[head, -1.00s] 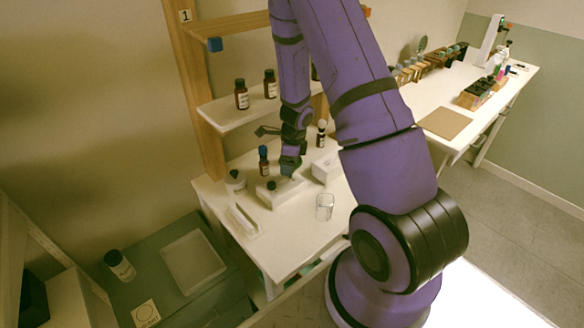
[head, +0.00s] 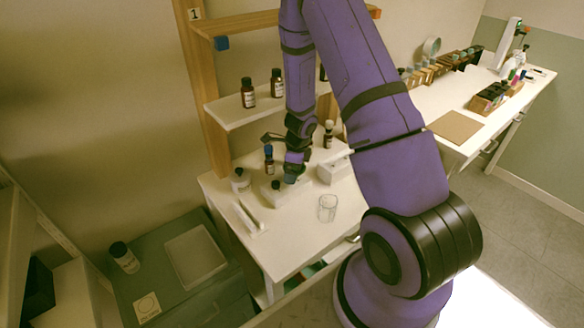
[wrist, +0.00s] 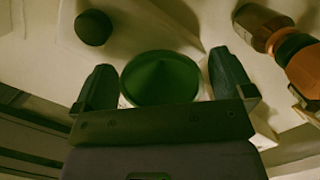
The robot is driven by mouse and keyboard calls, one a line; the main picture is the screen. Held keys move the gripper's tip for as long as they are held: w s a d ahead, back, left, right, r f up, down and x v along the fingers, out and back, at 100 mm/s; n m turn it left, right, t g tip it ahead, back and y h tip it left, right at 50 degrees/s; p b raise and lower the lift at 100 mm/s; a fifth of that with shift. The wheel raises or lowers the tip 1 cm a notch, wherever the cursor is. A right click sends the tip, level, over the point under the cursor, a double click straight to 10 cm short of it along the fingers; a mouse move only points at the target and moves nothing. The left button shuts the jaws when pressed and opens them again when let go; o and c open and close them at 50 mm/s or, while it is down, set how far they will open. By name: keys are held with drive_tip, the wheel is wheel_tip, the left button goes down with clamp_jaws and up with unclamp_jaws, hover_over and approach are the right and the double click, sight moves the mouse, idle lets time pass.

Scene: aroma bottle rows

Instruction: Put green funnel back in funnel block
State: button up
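The green funnel (wrist: 160,80) shows in the wrist view between the two fingers of my gripper (wrist: 162,85), its round mouth facing the camera. Its rim lies very close to both fingers, and I cannot tell whether they press on it. A pale block (wrist: 140,22) with a dark round knob (wrist: 93,27) lies just beyond the funnel. In the head view my gripper (head: 292,177) points down at the right end of this white block (head: 268,197).
A blue-capped brown bottle (head: 269,160) stands close behind the block, and a white bottle (head: 240,180) to its left. A clear beaker (head: 327,208) stands to the front right. A white box (head: 333,171) is right of my gripper. Shelves (head: 240,110) rise behind.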

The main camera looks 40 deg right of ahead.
wheel_tip(320, 180, up, 8)
drive_tip(key=shift+s+d, duration=0.35)
drive_tip(key=shift+s, duration=0.05)
idle(0.3)
